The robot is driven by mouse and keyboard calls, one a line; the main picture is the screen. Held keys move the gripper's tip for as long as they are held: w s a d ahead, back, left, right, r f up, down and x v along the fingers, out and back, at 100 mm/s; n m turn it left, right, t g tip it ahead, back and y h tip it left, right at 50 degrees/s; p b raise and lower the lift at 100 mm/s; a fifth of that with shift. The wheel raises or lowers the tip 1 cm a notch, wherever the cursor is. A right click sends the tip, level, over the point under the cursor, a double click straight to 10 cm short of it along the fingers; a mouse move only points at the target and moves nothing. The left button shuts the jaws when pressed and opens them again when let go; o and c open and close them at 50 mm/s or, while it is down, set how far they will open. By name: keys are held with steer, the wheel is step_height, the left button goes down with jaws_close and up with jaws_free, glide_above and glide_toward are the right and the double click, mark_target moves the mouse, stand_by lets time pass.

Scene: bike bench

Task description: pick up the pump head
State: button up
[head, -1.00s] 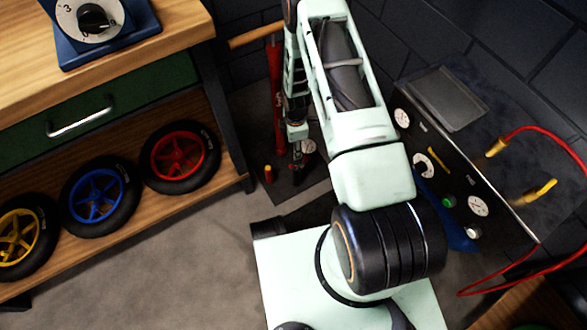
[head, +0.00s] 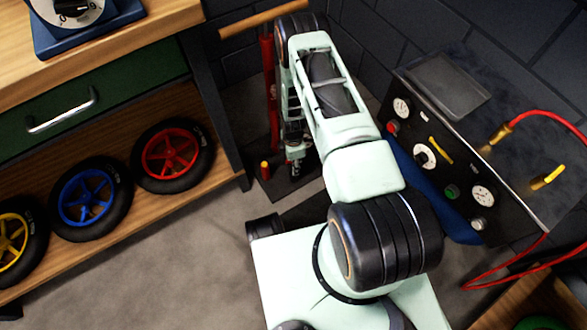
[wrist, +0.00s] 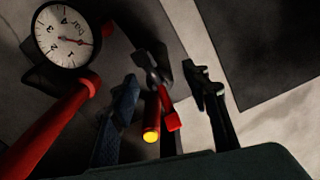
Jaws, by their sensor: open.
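The pump head (wrist: 152,122) is a small red cylinder with a yellow end and a red lever beside it, joined to a dark part. In the wrist view it lies between the two dark fingers of my gripper (wrist: 164,84), with a visible gap to the right finger; contact with the left finger is unclear. My gripper is open. In the head view a red piece with a yellow top (head: 265,170) shows just left of my gripper (head: 295,168), whose fingers are small and partly hidden. The red pump tube (wrist: 50,122) and round white gauge (wrist: 67,36) are left of the fingers.
The pump's wooden handle (head: 262,22) rises behind my arm. A workbench leg (head: 216,100) stands close on the left, with wheels on the lower shelf (head: 110,235). A gauge panel (head: 440,165) with red hose (head: 545,117) is on the right. Floor in front is bare.

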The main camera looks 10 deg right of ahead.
step_height(320, 180, down, 2)
steer(key=shift+f, duration=0.2)
steer(key=shift+r, duration=0.1)
jaws_close()
steer(key=shift+r, duration=0.1)
